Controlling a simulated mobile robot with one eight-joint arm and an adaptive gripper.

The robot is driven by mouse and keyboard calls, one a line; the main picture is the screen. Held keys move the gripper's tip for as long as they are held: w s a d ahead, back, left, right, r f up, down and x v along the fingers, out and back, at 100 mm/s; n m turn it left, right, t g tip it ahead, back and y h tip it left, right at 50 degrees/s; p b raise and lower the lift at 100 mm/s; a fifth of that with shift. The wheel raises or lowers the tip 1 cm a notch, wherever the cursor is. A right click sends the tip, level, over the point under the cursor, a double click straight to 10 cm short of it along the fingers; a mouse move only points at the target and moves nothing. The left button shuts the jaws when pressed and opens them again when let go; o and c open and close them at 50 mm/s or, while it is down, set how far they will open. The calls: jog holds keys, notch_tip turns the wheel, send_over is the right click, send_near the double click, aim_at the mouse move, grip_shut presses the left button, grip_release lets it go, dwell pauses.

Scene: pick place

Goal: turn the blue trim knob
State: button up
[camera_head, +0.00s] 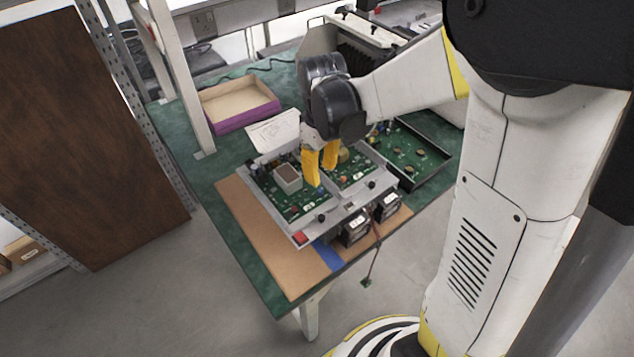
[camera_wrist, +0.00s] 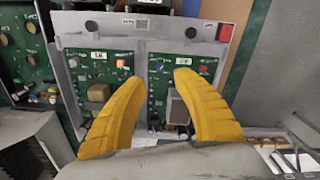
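My gripper (camera_head: 321,174) has two yellow fingers pointing down over an open grey chassis (camera_head: 332,229) with green circuit boards. In the wrist view my gripper (camera_wrist: 158,79) is open, with a gap between the fingertips and nothing held. The fingertips hang over the two boards, the left board (camera_wrist: 108,72) and the right board (camera_wrist: 165,61). Contact with the boards cannot be told.
Black knobs (camera_wrist: 91,26) and a red switch (camera_head: 300,238) sit on the chassis edge. Two black meters (camera_head: 355,229) stand in front. A purple-edged tray (camera_head: 239,123) is at the back left. Another open board unit (camera_head: 425,146) lies right. Brown mat (camera_head: 262,232) is bare at left.

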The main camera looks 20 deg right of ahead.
aim_at(320, 190)
notch_tip(320, 190, down, 7)
jog(key=b, duration=0.2)
jog(key=shift+f+b, duration=0.1)
jog(key=shift+b, duration=0.2)
grip_shut()
